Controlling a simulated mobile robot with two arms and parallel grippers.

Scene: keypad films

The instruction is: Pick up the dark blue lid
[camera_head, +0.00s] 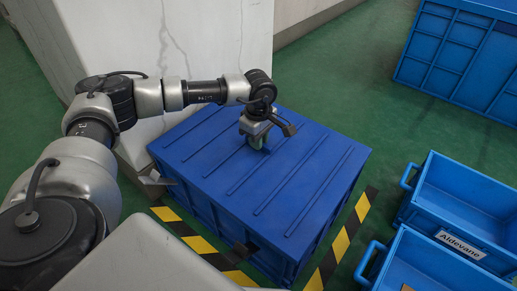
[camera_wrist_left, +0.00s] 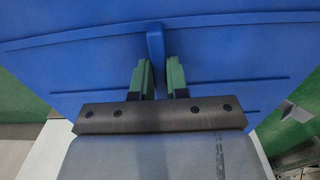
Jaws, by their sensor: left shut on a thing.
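The dark blue lid (camera_head: 215,165) is a broad ribbed panel on top of a large blue crate (camera_head: 300,243). I see no clear gap between lid and crate. My left gripper (camera_head: 258,147) reaches down onto the lid's upper middle part. In the left wrist view its two green-padded fingers (camera_wrist_left: 160,75) are shut on a narrow upright blue rib of the lid (camera_wrist_left: 155,40). The lid fills most of that view. In the head view the gripper hides the gripped part. My right gripper is not in view.
A pale cracked pillar (camera_head: 215,40) stands close behind the crate. Yellow-black floor tape (camera_head: 345,235) runs around the crate. Two open blue bins, one labelled "Aidevane" (camera_head: 461,244), stand at the right. Another big blue crate (camera_head: 455,55) is at the upper right, with green floor between.

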